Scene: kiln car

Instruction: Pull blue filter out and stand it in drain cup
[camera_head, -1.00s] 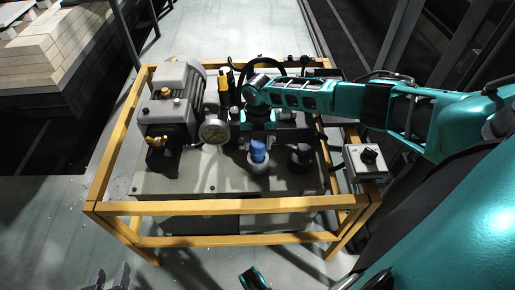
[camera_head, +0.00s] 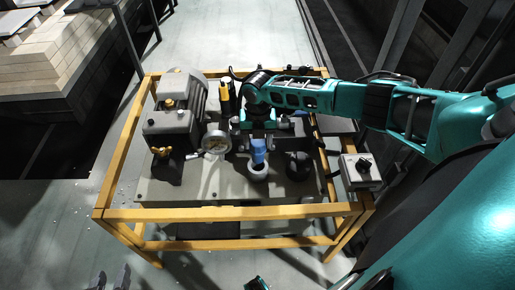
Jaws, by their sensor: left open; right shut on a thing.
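The blue filter (camera_head: 258,152) stands roughly upright below my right gripper (camera_head: 258,136), which is shut on its top. Its lower end overlaps the rim of a pale round holder (camera_head: 258,174); whether it is still inside cannot be told. A dark round cup-like part (camera_head: 298,168) is just right of the pale holder; which one is the drain cup is not clear. My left gripper (camera_head: 110,281) is open and empty at the bottom left edge, in front of the frame and away from the filter. The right fingertips are mostly hidden by the wrist.
A yellow frame (camera_head: 230,212) surrounds the grey deck. A grey motor pump (camera_head: 175,115) and a round gauge (camera_head: 216,143) stand left of the filter. A grey switch box (camera_head: 361,171) is on the right. Hoses and fittings crowd behind. The deck's front strip is clear.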

